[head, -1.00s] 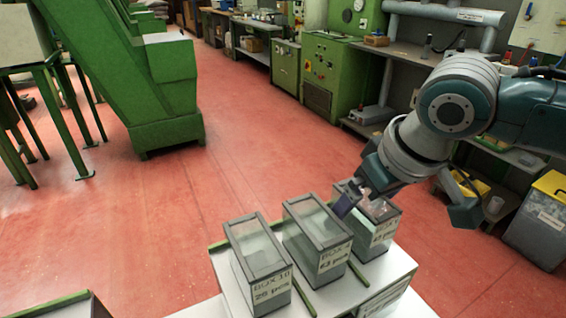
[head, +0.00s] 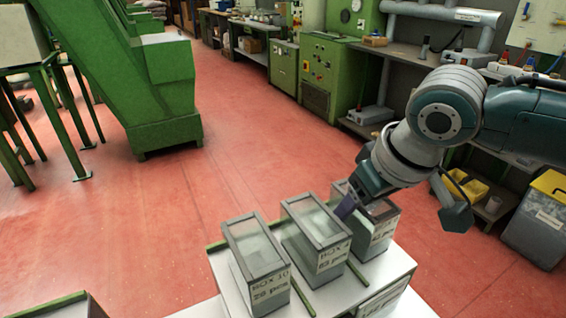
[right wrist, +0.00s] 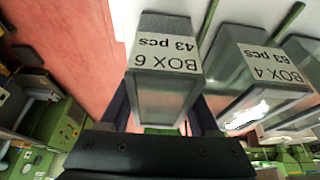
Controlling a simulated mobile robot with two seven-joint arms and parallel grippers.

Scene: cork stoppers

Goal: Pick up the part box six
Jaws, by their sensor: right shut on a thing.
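Part box six (head: 374,244) is the rightmost of three grey, glass-topped boxes on a white stand (head: 398,268) in the head view. In the right wrist view, box six (right wrist: 160,95) shows its upside-down label "BOX 6, 43 pcs". My right gripper (head: 364,204) reaches down onto its top, and part of the box is hidden behind it. In the right wrist view, the dark fingers of this gripper (right wrist: 160,112) stand on both sides of the box and are shut on it. My left gripper is not in view.
Box 4 (head: 318,246) stands close to the left of box six, with box 10 (head: 257,268) farther left. Green strips (head: 357,276) lie on the stand between boxes. A shelf bench with yellow bins (head: 470,190) is to the right. Red floor lies open behind.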

